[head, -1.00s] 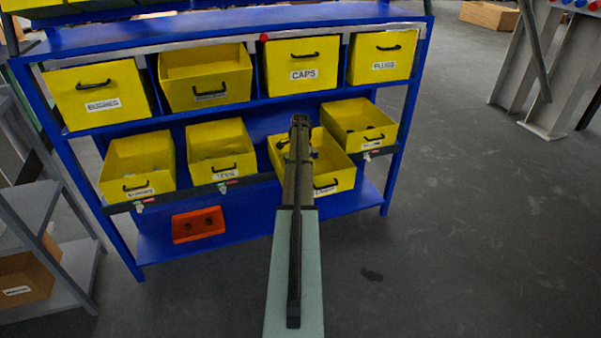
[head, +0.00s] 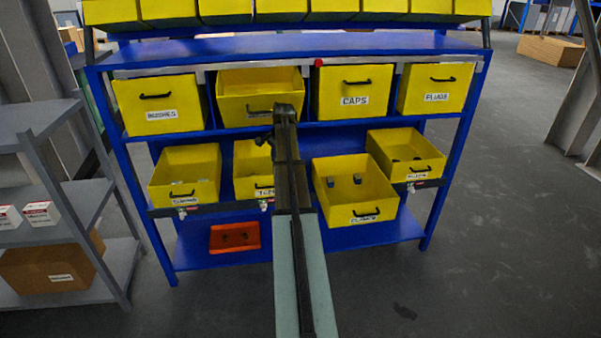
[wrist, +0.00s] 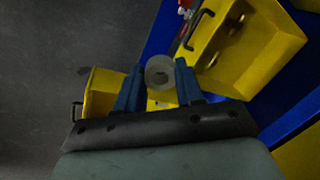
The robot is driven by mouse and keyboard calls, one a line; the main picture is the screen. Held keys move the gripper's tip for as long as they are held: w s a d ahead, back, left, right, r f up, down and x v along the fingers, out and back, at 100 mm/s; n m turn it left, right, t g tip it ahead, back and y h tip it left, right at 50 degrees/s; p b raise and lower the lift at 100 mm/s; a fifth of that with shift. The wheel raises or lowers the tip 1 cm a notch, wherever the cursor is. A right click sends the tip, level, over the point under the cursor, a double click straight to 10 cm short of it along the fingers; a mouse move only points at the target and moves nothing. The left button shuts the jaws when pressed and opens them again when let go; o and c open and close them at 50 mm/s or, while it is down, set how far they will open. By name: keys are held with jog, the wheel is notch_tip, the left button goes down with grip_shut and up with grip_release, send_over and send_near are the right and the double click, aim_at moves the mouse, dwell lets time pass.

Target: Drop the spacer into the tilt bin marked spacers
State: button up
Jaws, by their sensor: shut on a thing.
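My gripper (wrist: 158,88) is shut on a pale translucent ring, the spacer (wrist: 161,72), held between its two blue fingers in the wrist view. In the head view my gripper (head: 285,108) is in front of the right side of a yellow upper-row bin (head: 235,84) that is tilted open. That bin's label is partly covered by my arm and too small to read, so I cannot tell if it says spacers. The spacer is not distinguishable in the head view.
Closed bins marked bushes (head: 159,101), caps (head: 354,91) and plugs (head: 436,89) share the upper row. Several open lower bins hold parts, including one right of my arm (head: 352,208). A grey shelf (head: 62,195) stands at left.

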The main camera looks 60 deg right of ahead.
jog(key=w+a+r+t, duration=0.1)
jog(key=w+a+r, duration=0.2)
jog(key=a+r, duration=0.6)
jog(key=s+d+r+m+h, duration=0.1)
jog(key=s+r+m, duration=0.15)
jog(key=r, duration=0.65)
jog(key=s+d+r+m+t+h, duration=0.1)
jog(key=s+d+r, duration=0.15)
jog(key=r, duration=0.65)
jog(key=s+r+m+h, duration=0.1)
jog(key=s+r, duration=0.2)
jog(key=r, duration=0.5)
jog(key=w+d+f, duration=0.2)
jog(key=w+d, duration=0.7)
jog(key=d, duration=0.1)
jog(key=shift+w, duration=0.3)
jog(key=o, duration=1.2)
jog(key=v, duration=1.3)
jog(key=shift+s+a+r, duration=0.15)
jog(key=shift+a+r, duration=0.15)
jog(key=shift+a, duration=0.05)
